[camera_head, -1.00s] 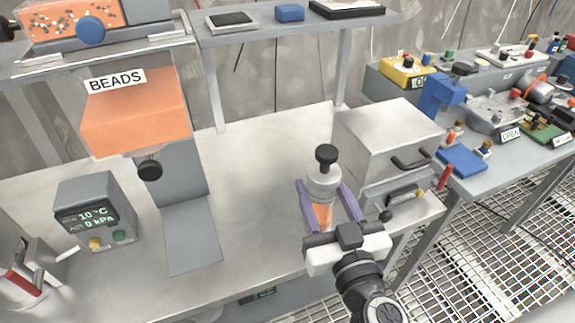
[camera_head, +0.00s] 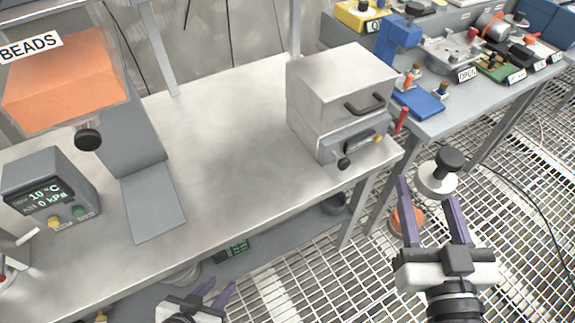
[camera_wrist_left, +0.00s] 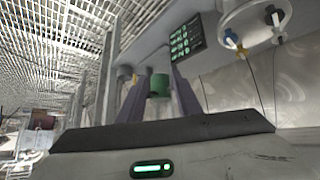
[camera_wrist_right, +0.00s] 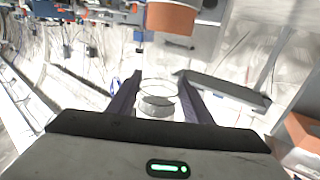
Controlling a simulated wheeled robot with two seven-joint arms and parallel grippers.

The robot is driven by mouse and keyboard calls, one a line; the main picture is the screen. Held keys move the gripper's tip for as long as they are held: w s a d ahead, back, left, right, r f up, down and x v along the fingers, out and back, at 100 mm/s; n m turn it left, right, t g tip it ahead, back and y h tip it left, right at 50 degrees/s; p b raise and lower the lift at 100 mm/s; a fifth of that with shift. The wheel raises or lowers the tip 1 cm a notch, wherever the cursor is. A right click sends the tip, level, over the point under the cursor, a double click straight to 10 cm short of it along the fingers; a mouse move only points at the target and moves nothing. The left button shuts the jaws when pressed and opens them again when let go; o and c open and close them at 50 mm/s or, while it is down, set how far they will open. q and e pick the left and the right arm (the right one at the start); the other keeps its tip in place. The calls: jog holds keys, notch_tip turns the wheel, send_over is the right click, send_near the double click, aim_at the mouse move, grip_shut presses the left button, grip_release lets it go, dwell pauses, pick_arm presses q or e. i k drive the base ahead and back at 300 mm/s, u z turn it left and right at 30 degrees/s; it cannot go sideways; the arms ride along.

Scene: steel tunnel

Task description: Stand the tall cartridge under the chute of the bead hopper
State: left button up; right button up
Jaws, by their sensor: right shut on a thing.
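The bead hopper (camera_head: 64,85) is an orange box labelled BEADS, at the upper left in the head view. A black knob (camera_head: 88,139) is on its lower front, above a grey sloped plate (camera_head: 153,207). A clear cylinder (camera_wrist_right: 157,97) shows between the right fingers. My left gripper (camera_head: 215,293) is open and empty by the bench's front edge.
A grey box with a handle (camera_head: 342,88) stands at the bench's right end. A display box (camera_head: 50,188) stands at the left. The bench top (camera_head: 225,150) between is clear. A second bench (camera_head: 480,115) with parts stands at the upper right.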

aim_at(153, 205)
jog(key=z, duration=0.35)
jog(key=k, duration=1.1)
jog(key=u, duration=1.85)
jog(key=i, duration=0.5)
